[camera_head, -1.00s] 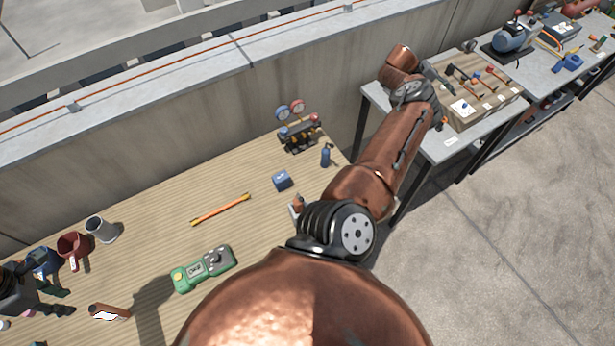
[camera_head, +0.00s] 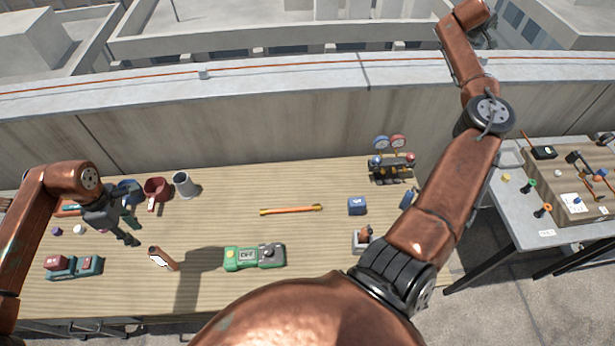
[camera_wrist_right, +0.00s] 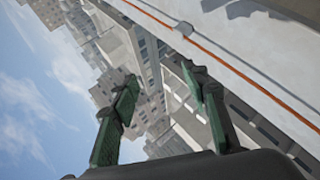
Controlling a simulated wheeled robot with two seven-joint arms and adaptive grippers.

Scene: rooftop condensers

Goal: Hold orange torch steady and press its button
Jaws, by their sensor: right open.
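No object here is clearly the orange torch. A slim orange rod with yellowish ends (camera_head: 291,209) lies flat mid-bench, and a small orange-brown piece with a white patch (camera_head: 163,258) lies front left. No button can be made out on either. My left gripper (camera_head: 134,230) points down over the left of the bench, above and left of the orange-brown piece; its dark green fingers look apart, with nothing between them. My right gripper (camera_wrist_right: 163,112) is open and empty, high beyond the bench in the wrist view, facing sky and buildings.
A green meter (camera_head: 254,257), a blue box (camera_head: 357,206) and a gauge manifold (camera_head: 391,168) rest on the wooden bench (camera_head: 240,192). A red cup (camera_head: 157,188) and grey cup (camera_head: 184,184) stand near the left gripper. A grey side table (camera_head: 515,215) is at right. A concrete wall runs behind.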

